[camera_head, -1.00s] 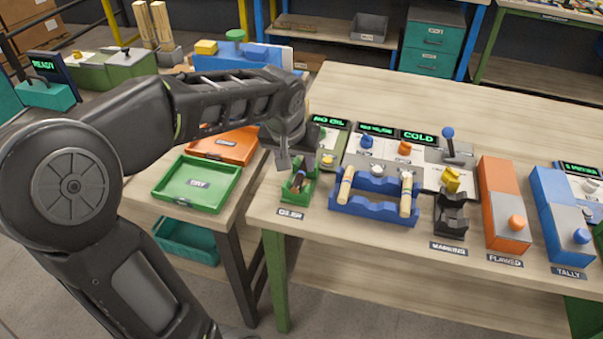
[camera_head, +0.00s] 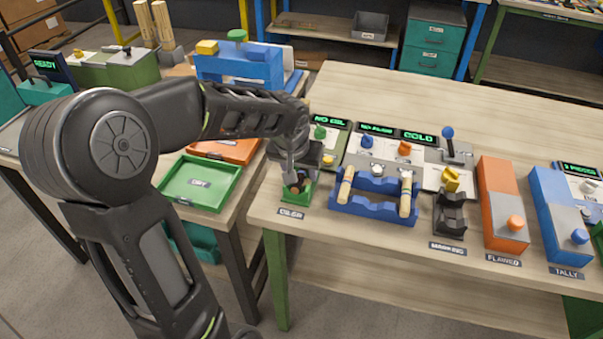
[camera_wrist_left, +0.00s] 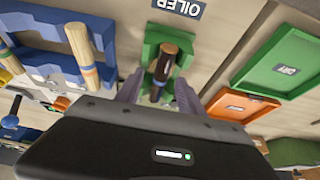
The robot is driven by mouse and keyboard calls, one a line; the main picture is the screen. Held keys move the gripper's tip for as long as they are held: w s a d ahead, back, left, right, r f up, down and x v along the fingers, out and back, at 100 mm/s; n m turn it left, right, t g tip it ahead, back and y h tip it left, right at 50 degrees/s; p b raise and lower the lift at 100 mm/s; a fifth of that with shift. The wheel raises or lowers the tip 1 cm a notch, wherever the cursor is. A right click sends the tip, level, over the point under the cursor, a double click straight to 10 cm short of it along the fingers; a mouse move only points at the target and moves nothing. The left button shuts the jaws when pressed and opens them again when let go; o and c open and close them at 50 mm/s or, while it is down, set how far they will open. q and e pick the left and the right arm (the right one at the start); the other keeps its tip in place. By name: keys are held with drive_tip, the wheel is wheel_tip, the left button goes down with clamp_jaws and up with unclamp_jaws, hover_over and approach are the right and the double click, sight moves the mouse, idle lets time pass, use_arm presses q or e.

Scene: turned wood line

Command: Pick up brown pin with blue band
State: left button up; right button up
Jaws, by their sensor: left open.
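In the head view the pin (camera_head: 296,186) is partly hidden below my left gripper (camera_head: 297,172), in the oiler cradle (camera_head: 304,197). In the left wrist view the open fingers of my left gripper (camera_wrist_left: 158,93) stand on either side of the pin, and whether they touch it I cannot tell. My right gripper is not in view.
A blue rack (camera_head: 375,209) with two pale pins stands just right of the oiler. The black marking stand (camera_head: 450,218), orange flawed box (camera_head: 503,205) and blue tally box (camera_head: 560,215) follow. Left are a green dry tray (camera_head: 200,184) and an orange tray (camera_head: 225,150).

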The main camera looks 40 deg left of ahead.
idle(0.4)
use_arm(q)
clamp_jaws()
idle(0.4)
